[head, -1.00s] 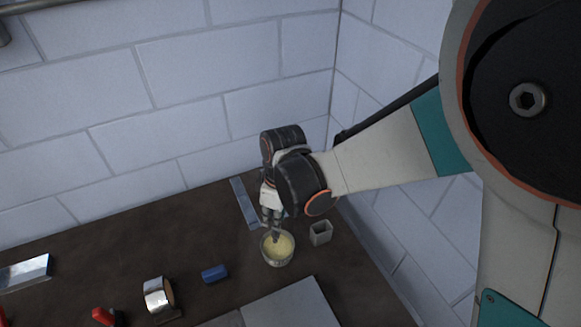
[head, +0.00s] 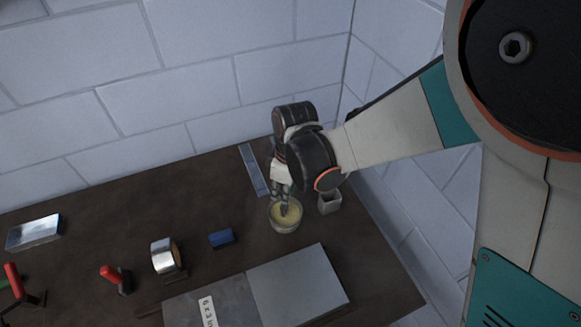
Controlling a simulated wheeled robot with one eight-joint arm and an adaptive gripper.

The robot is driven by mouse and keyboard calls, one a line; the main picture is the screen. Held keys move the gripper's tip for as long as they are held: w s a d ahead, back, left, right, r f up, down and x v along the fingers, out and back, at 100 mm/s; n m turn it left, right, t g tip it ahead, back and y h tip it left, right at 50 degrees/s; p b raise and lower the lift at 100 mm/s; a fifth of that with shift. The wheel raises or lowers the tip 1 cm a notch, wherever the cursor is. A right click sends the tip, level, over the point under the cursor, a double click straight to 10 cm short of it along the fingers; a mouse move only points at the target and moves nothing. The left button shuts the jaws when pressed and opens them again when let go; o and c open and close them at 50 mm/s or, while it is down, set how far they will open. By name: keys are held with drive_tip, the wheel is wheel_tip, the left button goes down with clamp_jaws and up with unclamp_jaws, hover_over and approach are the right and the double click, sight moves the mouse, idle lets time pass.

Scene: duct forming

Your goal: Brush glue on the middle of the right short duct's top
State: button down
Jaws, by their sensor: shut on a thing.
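My gripper (head: 284,194) points down over a small glass bowl (head: 285,226) of pale yellow glue at the back right of the table. It is shut on a thin dark brush (head: 285,209), whose lower end is in the bowl; the brush is small and mostly hidden by the fingers. A flat grey sheet-metal piece (head: 299,284) lies at the front right, beside a darker piece (head: 208,303) with a white size label. I cannot tell for sure whether these are the short ducts.
A small grey square cup (head: 330,201) stands right of the bowl. A blue block (head: 222,238), a silver tape roll (head: 165,256), red-handled tools (head: 113,278) and a metal tray (head: 34,232) are to the left. A grey strip (head: 253,170) lies behind. Walls close the back and right.

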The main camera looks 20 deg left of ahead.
drive_tip(key=shift+f+b, duration=0.55)
drive_tip(key=shift+b, duration=0.1)
idle(2.0)
drive_tip(key=shift+r+p, duration=2.15)
drive_tip(key=shift+r, duration=1.45)
drive_tip(key=shift+s+f, duration=0.1)
